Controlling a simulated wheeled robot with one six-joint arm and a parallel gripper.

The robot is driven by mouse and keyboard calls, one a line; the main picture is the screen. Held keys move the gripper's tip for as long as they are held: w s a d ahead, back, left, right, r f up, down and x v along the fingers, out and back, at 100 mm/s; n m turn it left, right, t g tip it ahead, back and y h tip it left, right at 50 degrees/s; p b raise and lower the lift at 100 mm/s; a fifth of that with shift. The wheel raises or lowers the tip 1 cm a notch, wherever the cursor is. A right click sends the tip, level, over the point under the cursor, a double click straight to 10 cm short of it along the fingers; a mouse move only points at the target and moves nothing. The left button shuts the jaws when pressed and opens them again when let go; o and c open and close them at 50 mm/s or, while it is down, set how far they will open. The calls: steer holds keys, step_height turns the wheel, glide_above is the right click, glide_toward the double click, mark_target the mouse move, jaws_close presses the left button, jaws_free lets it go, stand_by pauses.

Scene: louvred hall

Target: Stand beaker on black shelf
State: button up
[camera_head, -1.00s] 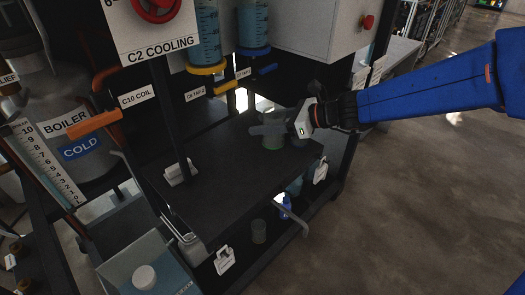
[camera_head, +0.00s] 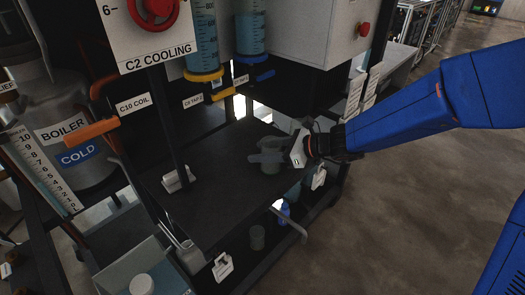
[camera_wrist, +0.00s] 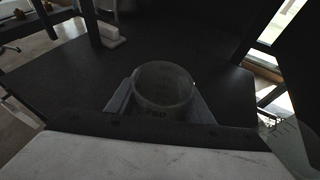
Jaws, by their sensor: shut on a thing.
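The beaker (camera_wrist: 163,88) is a grey, see-through cup with faint dark lettering on its side. In the wrist view my gripper (camera_wrist: 160,103) is shut on it, one finger on each side, and its rim faces the camera. In the head view my gripper (camera_head: 268,158) is over the right part of the black shelf (camera_head: 212,190), and the beaker (camera_head: 271,168) shows dimly between the fingers. It looks upright, close to the shelf surface. I cannot tell whether its base touches the shelf.
A post with a white foot (camera_head: 178,180) stands on the shelf's left part. Tap handles and blue-filled cylinders (camera_head: 251,28) hang behind. A lower shelf holds a grey cup (camera_head: 257,238) and a blue bottle (camera_head: 284,212). The shelf's front middle is clear.

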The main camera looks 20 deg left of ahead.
mark_target(281, 149)
steer(key=shift+f, duration=0.15)
steer(key=o, duration=1.3)
steer(key=shift+d+r, duration=0.2)
steer(key=shift+r, duration=0.05)
steer(key=v, duration=1.1)
steer(key=shift+d+r, duration=0.1)
steer(key=shift+d, duration=0.2)
steer(key=shift+d, duration=0.1)
